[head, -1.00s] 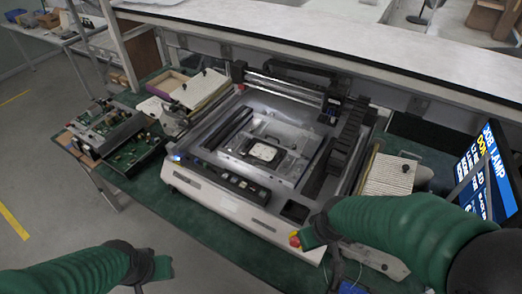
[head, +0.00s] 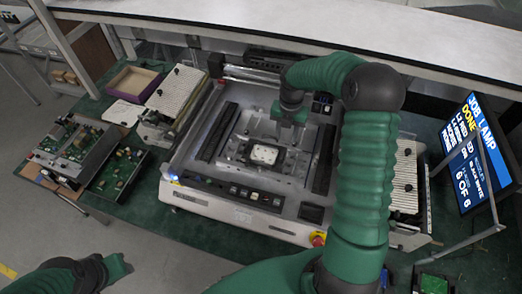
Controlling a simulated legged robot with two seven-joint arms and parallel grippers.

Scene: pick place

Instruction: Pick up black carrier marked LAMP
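A small dark carrier (head: 282,160) holding a pale plate (head: 264,154) lies in the middle of the machine bed. I cannot read any LAMP marking on it. My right gripper (head: 290,119) points down over the bed, just behind and to the right of the pale plate. It looks apart from the carrier, with nothing seen held in it; its finger gap is not clear. My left gripper (head: 121,267) is at the lower left, over the floor in the picture and far from the carrier. Its fingers are too unclear to read.
The carrier sits inside a white-sided machine (head: 240,214) with raised rails around the bed. A red button (head: 318,239) is at its front right corner. A screen (head: 474,150) reading JOB LAMP stands at right. Circuit boards (head: 118,172) lie at left. A shelf edge runs behind.

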